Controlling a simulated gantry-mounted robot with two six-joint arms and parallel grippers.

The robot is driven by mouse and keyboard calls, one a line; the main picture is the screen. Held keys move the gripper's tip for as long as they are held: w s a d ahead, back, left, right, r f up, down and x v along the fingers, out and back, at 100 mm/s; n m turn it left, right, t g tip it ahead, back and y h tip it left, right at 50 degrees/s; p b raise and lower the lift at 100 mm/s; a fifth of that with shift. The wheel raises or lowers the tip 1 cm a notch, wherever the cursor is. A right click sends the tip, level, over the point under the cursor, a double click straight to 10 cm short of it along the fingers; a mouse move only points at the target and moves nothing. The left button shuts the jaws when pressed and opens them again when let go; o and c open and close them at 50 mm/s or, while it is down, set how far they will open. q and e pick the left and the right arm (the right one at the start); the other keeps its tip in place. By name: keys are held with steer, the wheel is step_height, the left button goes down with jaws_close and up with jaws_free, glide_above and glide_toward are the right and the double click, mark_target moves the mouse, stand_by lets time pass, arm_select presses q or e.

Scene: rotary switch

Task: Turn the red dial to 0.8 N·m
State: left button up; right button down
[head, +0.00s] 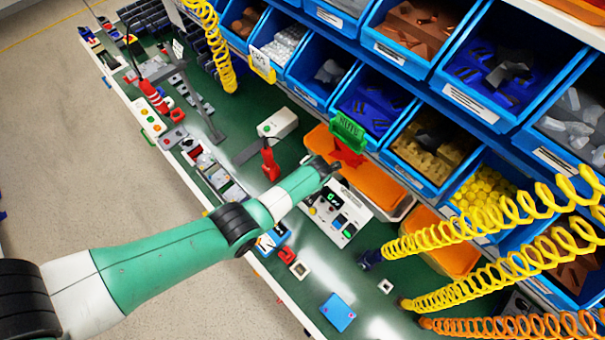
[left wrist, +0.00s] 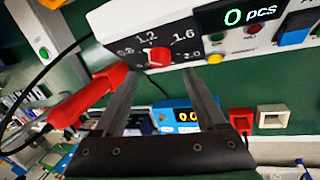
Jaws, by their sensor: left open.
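The red dial (left wrist: 158,58) sits on the face of a white control box (left wrist: 120,25) in the left wrist view. Its printed scale shows 0.8, 1.2, 1.6 and 2.0. Its pointer seems to be near 1.2, but it is too small to be certain. My left gripper (left wrist: 160,76) is open, with its two fingertips apart just below and to either side of the dial, nothing between them. In the head view my left gripper (head: 326,168) is over the back of the white control box (head: 338,214), and the dial is hidden there. My right gripper is not in view.
A red-handled tool (left wrist: 88,98) lies left of my fingers. A blue box with a yellow-lit display (left wrist: 186,116) is below the dial. Blue bins and yellow coiled hoses (head: 490,225) flank the green bench.

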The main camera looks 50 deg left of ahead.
arm_select(q)
steer(key=p+v, duration=0.4)
steer(key=v, duration=0.3)
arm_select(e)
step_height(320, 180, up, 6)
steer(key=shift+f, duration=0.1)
